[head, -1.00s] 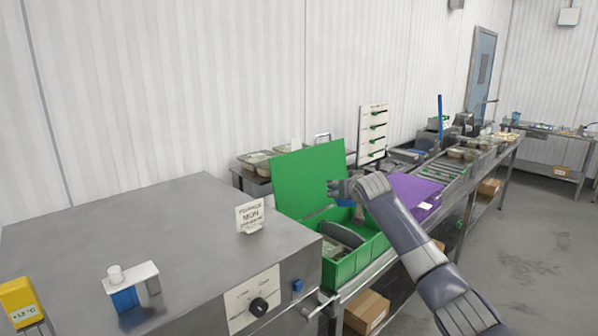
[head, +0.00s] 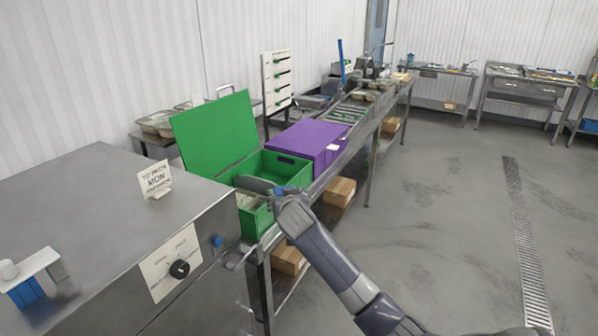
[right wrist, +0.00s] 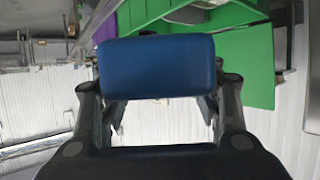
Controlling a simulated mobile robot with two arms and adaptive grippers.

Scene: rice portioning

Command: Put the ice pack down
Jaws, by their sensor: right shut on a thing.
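A blue ice pack (right wrist: 157,66) fills the space between the fingers of my right gripper (right wrist: 158,100) in the right wrist view. In the head view my right gripper (head: 279,193) is at the near right side of the open green box (head: 291,172), with a little blue showing at its fingers. I cannot tell how high it is above the rim. The green lid (head: 215,131) stands open behind the box. A grey rounded item (head: 254,184) and a pale item show in the box, partly hidden by my gripper. My left gripper is not in view.
A closed purple box (head: 308,140) stands just beyond the green box. A steel machine (head: 100,210) with a knob and a small sign (head: 154,179) is at left. Cardboard boxes (head: 340,191) lie on the shelf below. The floor at right is clear.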

